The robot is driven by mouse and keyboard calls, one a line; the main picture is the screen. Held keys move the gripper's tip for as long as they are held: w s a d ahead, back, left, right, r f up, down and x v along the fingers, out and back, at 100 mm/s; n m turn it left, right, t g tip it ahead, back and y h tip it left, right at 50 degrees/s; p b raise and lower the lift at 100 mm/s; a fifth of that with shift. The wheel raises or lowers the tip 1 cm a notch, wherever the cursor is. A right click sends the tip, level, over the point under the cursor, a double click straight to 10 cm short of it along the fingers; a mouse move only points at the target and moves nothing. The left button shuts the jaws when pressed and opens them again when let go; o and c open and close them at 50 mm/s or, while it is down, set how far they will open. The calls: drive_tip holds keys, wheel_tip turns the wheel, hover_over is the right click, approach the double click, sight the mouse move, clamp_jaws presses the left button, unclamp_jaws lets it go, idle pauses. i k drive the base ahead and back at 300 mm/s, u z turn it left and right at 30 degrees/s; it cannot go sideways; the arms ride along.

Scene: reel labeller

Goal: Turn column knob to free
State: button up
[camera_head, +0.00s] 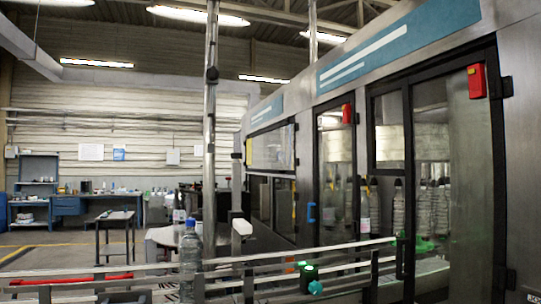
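A tall metal column (209,150) stands left of the machine. It carries a dark clamp-like part (211,74) near its upper end; I cannot tell whether this is the column knob or how it is set. A teal knob-shaped part (315,288) sits low by the conveyor rails, beside a dark round part with a green top (308,271). I cannot tell which of these is the task's knob. My gripper is not in view.
Metal conveyor rails (150,267) cross the foreground, with a clear plastic bottle (190,255) by them. The large glass-doored machine (430,190) fills the right side. A small table (115,216) and blue workbench (68,206) stand farther back left. Open floor lies there.

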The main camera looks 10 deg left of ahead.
sight(236, 157)
drive_tip(key=u, duration=0.25)
drive_tip(key=i, duration=0.85)
drive_tip(key=u, duration=0.6)
drive_tip(key=k, duration=0.95)
drive_tip(key=u, duration=0.15)
drive_tip(key=i, duration=0.95)
drive_tip(key=z, duration=0.05)
